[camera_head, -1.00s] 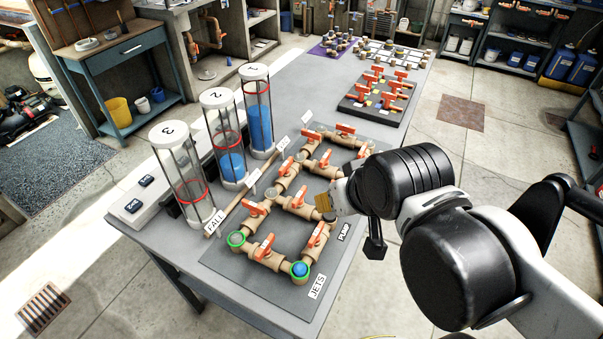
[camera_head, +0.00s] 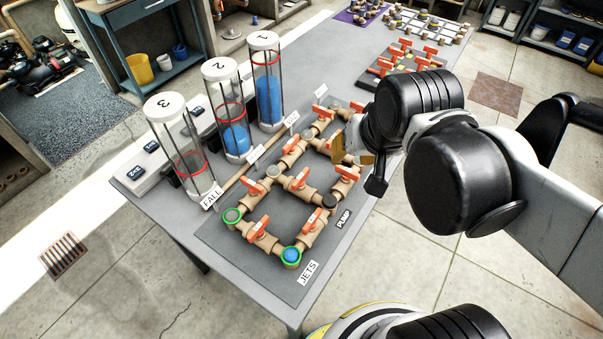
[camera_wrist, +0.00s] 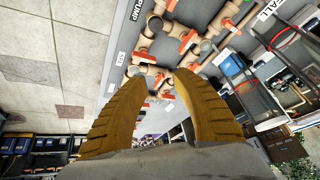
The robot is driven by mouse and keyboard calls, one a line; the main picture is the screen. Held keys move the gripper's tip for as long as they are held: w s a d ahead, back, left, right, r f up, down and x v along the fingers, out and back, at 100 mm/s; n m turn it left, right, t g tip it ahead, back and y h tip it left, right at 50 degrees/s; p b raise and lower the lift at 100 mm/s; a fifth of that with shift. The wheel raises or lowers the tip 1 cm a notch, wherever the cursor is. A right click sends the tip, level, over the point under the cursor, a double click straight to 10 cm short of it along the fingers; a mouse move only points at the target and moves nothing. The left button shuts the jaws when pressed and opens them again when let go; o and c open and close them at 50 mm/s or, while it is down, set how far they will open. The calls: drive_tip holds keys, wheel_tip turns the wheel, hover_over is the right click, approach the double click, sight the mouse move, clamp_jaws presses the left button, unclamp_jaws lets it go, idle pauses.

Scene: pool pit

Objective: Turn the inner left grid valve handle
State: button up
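The valve grid is a set of tan pipes with orange-red handles on a dark plate (camera_head: 232,238) on the grey table. A handle (camera_head: 299,181) sits on the middle cross pipe, and another handle (camera_head: 252,187) sits on the left pipe. I cannot tell which one is the inner left handle. My gripper (camera_head: 340,151) is over the grid's right side, its tan fingertip close to a pipe and handle there. Grid handles (camera_wrist: 189,40) show beyond the fingertips. Contact cannot be made out.
Three numbered clear cylinders, such as cylinder 3 (camera_head: 181,150), stand left of the grid. A second board of orange handles (camera_head: 405,58) lies farther back. My arm covers the table's right edge. Open floor (camera_head: 430,235) lies right of the table.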

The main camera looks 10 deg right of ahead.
drive_tip(key=w+a+f+m+g+p, duration=0.1)
drive_tip(key=w+a+m+g+p, duration=0.1)
drive_tip(key=w+a+m+g, duration=0.3)
drive_tip(key=m+p, duration=0.2)
approach(301, 176)
drive_tip(key=shift+g, duration=0.3)
drive_tip(key=f+b, duration=0.1)
drive_tip(key=f, duration=0.2)
drive_tip(key=f+b, duration=0.1)
drive_tip(key=f, duration=0.3)
drive_tip(key=f+b, duration=0.1)
drive_tip(key=f, duration=0.2)
drive_tip(key=shift+w+a+f+b, duration=0.2)
drive_tip(key=shift+w+b, duration=0.05)
drive_tip(key=shift+b, duration=0.05)
clamp_jaws()
